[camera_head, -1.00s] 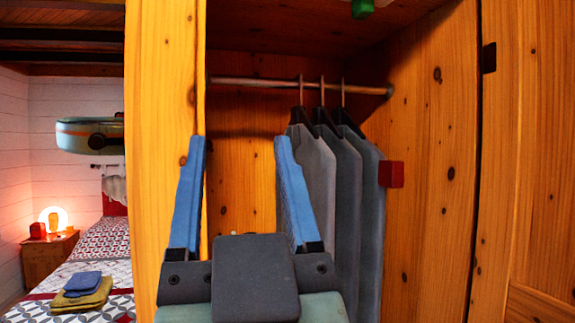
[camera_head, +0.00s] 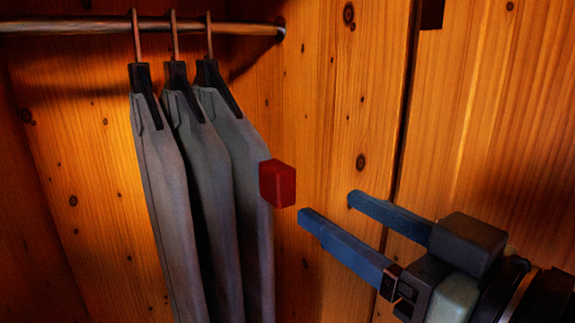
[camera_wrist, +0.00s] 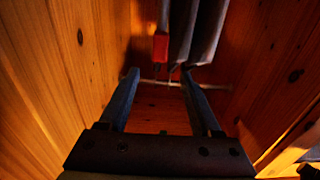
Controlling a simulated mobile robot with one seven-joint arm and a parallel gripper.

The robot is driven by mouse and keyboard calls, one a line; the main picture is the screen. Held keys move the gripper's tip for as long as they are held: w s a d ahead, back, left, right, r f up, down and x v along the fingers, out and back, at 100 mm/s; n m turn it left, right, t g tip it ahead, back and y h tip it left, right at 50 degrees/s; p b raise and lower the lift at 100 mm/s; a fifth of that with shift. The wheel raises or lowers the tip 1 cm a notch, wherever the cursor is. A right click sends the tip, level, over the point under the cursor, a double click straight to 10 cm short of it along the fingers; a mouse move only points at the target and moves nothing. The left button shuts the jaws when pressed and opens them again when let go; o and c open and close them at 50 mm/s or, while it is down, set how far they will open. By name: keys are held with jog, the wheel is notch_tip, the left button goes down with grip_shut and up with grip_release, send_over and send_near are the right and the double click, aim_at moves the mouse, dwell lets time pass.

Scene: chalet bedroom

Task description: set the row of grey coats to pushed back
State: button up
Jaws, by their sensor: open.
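A row of three grey coats (camera_head: 205,190) hangs on dark hangers from a metal rail (camera_head: 100,27) in a wooden wardrobe. They hang close together toward the rail's right end. The coats also show at the top of the wrist view (camera_wrist: 205,35). A red block (camera_head: 277,184) is at the edge of the rightmost coat; it shows in the wrist view too (camera_wrist: 160,47). My gripper (camera_head: 328,206) is open and empty, with two blue fingers. In the head view it is right of the red block and a little lower, pointing left, apart from it.
The wardrobe's right wooden wall (camera_head: 330,110) is behind my gripper and right of the coats. The left stretch of the rail is bare, and the space left of the coats is free. In the wrist view, wooden panels stand on both sides of the fingers.

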aim_at(288, 181)
jog(key=p+x, duration=0.3)
jog(key=x, duration=0.6)
jog(key=shift+w+a, duration=0.1)
jog(key=shift+w+a+p, duration=0.2)
jog(key=shift+w+p, duration=0.1)
jog(key=shift+w, duration=0.1)
jog(key=shift+c, duration=0.2)
grip_shut()
dwell(0.6)
